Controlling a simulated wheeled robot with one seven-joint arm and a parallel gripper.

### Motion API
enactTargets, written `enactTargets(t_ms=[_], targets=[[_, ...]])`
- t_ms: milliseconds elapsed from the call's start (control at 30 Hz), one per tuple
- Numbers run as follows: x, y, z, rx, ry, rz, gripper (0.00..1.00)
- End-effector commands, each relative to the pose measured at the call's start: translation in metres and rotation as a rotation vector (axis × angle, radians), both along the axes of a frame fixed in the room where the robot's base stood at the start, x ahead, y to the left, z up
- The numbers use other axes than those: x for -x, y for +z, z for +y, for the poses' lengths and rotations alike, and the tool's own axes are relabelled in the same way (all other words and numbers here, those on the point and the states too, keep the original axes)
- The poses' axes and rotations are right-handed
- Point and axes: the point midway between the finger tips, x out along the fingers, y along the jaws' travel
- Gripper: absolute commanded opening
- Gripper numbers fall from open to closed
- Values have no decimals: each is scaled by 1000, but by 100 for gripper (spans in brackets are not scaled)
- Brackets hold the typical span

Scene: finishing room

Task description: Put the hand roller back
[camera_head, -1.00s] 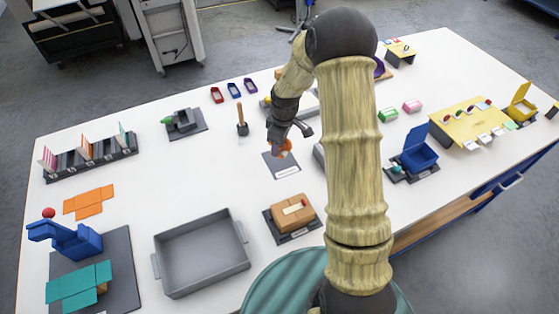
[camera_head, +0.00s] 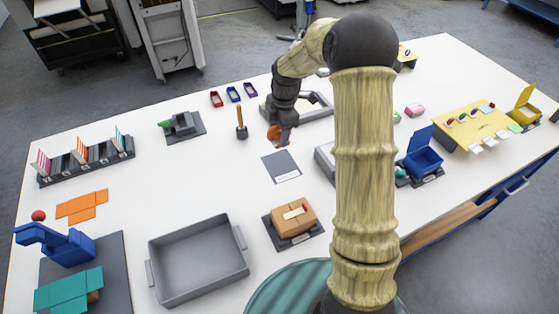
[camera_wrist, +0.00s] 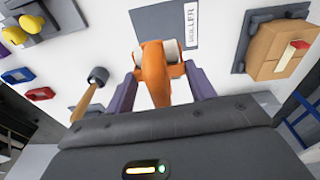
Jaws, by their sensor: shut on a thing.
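The hand roller (camera_wrist: 155,75) has an orange handle and frame with a pale drum. My gripper (camera_wrist: 164,90) is shut on it, its purple fingers on either side. In the head view my gripper (camera_head: 281,128) shows beyond the far edge of the dark mat, with part of the orange roller (camera_head: 273,134) visible. The dark grey mat (camera_head: 280,162) lies flat and bare on the white table. In the wrist view the mat (camera_wrist: 150,22) carries a white label reading ROLLER and lies past the drum. I cannot tell how high the roller is above the table.
A wooden-handled tool (camera_head: 241,122) stands left of my gripper. A grey frame-like tray (camera_head: 318,108) lies just behind it. A brown box on a dark base (camera_head: 291,219) and a grey bin (camera_head: 197,295) stand nearer. White table is clear left of the mat.

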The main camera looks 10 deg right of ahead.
Motion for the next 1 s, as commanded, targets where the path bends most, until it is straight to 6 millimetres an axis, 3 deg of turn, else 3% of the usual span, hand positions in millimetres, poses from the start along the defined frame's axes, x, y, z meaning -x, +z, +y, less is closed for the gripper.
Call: enactTargets(t_ms=[400,767,1000], targets=[[1,-59,0,0,-1,3,33],[0,-64,0,-1,-1,2,33],[1,-94,0,0,-1,4,33]])
